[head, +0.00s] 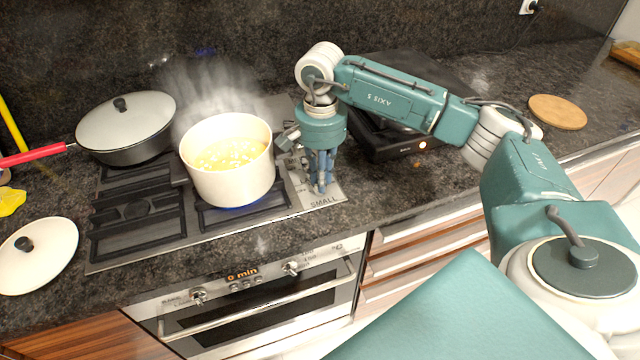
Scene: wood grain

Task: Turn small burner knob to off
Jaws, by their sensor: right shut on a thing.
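My right gripper (321,186) points straight down at the right edge of the stovetop (140,243), just behind the printed word SMALL. Its fingers are closed around the small burner knob, which they hide almost fully, so I cannot read the knob's angle. A cream pot (230,183) of bubbling yellowish liquid stands on the front right burner, left of the gripper. A blue flame (240,208) shows under the pot, and steam rises around it. My left gripper is not in view.
A lidded pan (125,130) with a red handle sits on the back left burner. A loose lid (36,255) lies on the counter at left. A black appliance (385,140) stands right behind my gripper. A round wooden board (557,112) lies far right. Oven knobs (291,268) are below.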

